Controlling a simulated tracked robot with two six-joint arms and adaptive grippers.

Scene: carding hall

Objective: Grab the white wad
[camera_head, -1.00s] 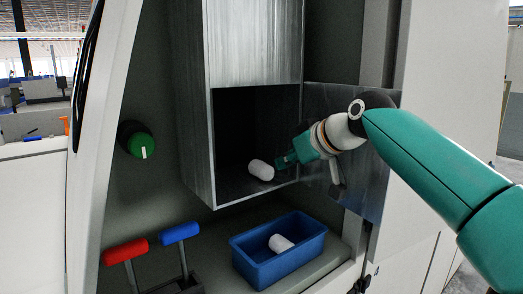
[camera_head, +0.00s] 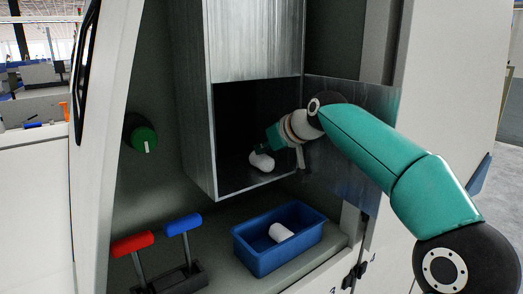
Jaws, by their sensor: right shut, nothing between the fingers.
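A white wad (camera_head: 262,162) lies on the floor of the open metal compartment (camera_head: 216,150), near its front edge. A second white wad (camera_head: 281,232) lies in the blue bin (camera_head: 262,260) below. My right gripper (camera_head: 262,149) reaches into the compartment from the right. Its fingers are shut with nothing between them, right at the upper side of the wad in the compartment. I cannot tell whether they touch it. My left gripper is not in view.
A green knob (camera_head: 143,139) sits on the wall left of the compartment. A red-handled lever (camera_head: 132,244) and a blue-handled lever (camera_head: 183,225) stand at the lower left. The metal door (camera_head: 375,105) hangs open at the compartment's right.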

